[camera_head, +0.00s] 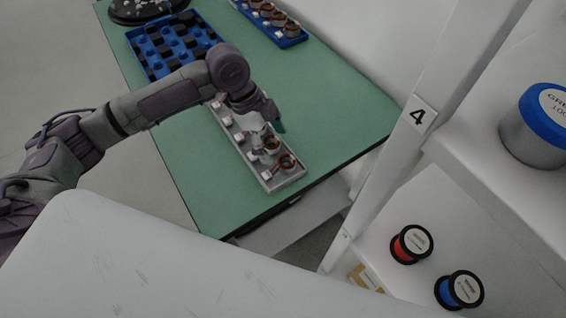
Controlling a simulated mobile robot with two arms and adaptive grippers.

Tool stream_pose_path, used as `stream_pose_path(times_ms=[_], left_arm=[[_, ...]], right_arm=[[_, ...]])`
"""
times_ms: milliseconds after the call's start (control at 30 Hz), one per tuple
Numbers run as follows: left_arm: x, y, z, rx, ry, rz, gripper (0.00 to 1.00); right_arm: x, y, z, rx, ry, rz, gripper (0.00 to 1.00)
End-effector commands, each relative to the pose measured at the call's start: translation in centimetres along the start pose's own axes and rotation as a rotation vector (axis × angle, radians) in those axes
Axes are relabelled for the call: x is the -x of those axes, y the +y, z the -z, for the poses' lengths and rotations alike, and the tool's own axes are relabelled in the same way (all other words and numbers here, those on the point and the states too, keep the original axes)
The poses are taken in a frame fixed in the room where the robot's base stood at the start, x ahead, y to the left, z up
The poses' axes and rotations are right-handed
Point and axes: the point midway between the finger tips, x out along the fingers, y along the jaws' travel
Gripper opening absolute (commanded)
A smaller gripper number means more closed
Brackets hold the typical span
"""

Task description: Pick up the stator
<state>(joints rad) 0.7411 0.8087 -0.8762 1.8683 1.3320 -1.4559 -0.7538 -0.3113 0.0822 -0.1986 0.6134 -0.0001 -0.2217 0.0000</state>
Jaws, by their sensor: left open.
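Copper-wound stators sit at the near end of a grey tray (290,180) on the green table. The nearest stator (286,162) is at the tray's front end, and another stator (271,146) is just behind it. My left arm comes in from the left, and my left gripper (268,132) is over the tray, open, beside the second stator. The fingers and the wrist hide part of the tray's rear. I cannot tell whether the fingers touch a stator. My right gripper is not in view.
On the green table (340,120), a blue tray (147,66) with black parts lies behind my arm, and another blue tray (291,41) holds several stators at the back. A white shelf post (400,140) and shelves with spools (411,244) stand at the right. The table right of the grey tray is clear.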

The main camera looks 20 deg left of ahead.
Motion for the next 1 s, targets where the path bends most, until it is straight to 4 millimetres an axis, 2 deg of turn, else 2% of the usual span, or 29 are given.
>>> stream_pose_path(times_ms=[267,533,833,867,1000], left_arm=[[-2.2,0.1,0.1,0.000,-0.001,-0.001,0.83],[-6.1,0.0,0.3,0.001,0.000,0.000,0.83],[-6.7,0.0,0.2,-0.001,-0.001,0.003,0.83],[-6.7,0.0,0.2,-0.001,-0.001,0.003,0.80],[-6.7,0.0,0.2,-0.001,-0.001,0.002,0.56]], right_arm=[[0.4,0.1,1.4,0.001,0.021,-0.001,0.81],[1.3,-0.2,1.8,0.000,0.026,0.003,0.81],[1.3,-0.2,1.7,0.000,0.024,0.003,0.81],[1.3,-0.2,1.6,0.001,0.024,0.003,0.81],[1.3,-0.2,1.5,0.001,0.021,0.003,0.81]])
